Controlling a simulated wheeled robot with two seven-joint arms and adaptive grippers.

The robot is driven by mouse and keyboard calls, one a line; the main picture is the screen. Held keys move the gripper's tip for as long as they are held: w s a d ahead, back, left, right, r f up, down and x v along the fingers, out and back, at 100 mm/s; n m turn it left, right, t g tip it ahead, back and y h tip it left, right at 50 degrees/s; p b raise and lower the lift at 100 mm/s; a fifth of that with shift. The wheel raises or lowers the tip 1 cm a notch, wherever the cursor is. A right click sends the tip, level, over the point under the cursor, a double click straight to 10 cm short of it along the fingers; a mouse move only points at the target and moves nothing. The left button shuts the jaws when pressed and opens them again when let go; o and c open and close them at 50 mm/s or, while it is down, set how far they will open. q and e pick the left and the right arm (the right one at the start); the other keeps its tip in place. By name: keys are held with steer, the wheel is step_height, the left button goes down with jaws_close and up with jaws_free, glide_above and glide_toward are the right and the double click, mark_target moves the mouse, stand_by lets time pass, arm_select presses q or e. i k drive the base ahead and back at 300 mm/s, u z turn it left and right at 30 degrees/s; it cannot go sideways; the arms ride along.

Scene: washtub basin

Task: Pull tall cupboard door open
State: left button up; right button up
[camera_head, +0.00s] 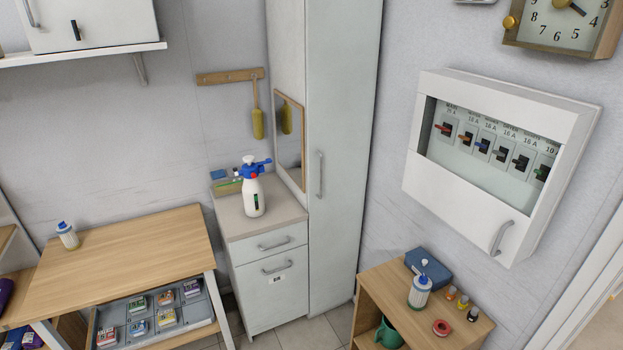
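The tall cupboard (345,110) is a narrow white unit standing in the corner, from the floor up past the top of the picture. Its door (340,220) looks shut, flush with the front. A grey vertical bar handle (320,175) sits on the left part of the door at mid height. Neither my left nor my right gripper shows in the head view, so their state is hidden.
A low drawer cabinet (245,227) with a spray bottle (253,193) stands left of the cupboard. A wooden shelf unit (375,292) stands at the front right. A breaker box (412,160) hangs on the right wall. A wooden table (130,255) fills the left.

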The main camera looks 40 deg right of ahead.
mark_target(343, 37)
steer(key=z, duration=0.55)
steer(key=i, duration=0.55)
steer(key=z, duration=0.75)
steer(key=i, duration=0.75)
steer(key=u, duration=0.1)
